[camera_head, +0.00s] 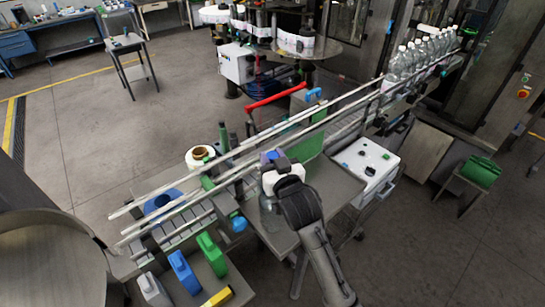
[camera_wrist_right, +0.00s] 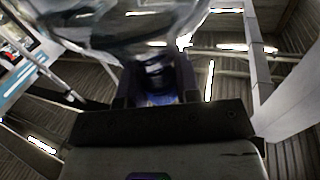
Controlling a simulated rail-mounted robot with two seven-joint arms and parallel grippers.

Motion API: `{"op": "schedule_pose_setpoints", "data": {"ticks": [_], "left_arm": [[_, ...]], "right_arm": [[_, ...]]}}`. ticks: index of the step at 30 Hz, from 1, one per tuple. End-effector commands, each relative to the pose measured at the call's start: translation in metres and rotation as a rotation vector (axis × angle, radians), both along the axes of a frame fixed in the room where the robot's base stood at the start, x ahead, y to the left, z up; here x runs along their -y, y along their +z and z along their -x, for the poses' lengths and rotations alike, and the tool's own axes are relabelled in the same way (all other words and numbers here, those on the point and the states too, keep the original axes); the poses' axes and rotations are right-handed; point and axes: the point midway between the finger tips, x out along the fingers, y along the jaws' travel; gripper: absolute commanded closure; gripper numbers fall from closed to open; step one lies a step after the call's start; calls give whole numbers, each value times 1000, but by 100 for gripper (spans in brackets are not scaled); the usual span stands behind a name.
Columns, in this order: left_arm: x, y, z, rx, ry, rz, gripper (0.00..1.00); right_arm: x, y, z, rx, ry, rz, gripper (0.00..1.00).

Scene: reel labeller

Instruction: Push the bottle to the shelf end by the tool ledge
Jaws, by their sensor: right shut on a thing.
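A clear bottle (camera_head: 269,214) shows below my right wrist in the head view, over a grey steel shelf (camera_head: 330,188) beside the conveyor. My right gripper (camera_head: 271,157) is over the shelf, largely hidden by its own wrist. In the right wrist view the clear bottle (camera_wrist_right: 130,35) fills the top of the picture, with its dark neck between the fingers of the gripper (camera_wrist_right: 155,90). The gripper is shut on it. Whether the bottle's base touches the shelf is hard to tell. My left gripper is not in view.
A ledge (camera_head: 236,284) at the lower left holds grey, blue and green (camera_head: 211,255) containers and a yellow item (camera_head: 218,297). Conveyor rails (camera_head: 300,118) run behind the shelf. Several clear bottles (camera_head: 420,52) stand at the far right end. A white box (camera_head: 366,165) stands right of the shelf.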

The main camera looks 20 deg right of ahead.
Motion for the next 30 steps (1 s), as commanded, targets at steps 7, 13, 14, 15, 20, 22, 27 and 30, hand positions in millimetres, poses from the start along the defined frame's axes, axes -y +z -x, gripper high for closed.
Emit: {"op": "schedule_pose_setpoints", "data": {"ticks": [7, 13, 14, 15, 20, 22, 27, 30], "left_arm": [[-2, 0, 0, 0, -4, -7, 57], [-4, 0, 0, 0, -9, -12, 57], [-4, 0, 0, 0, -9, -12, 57], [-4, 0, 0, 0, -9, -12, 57], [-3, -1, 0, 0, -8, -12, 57], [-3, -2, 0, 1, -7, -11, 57], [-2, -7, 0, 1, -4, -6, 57], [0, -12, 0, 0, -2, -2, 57]], "right_arm": [[-1, -1, 0, -2, 2, -2, 56], [0, 0, 0, -1, 1, -1, 40], [0, 0, 0, -1, 1, -1, 40], [0, 0, 0, -1, 1, -1, 40], [0, 0, 1, 0, 0, -1, 40], [0, -1, 4, 0, 1, -1, 40], [2, -2, 26, 1, 1, -2, 40], [3, -3, 45, 1, 1, -2, 40]]}}
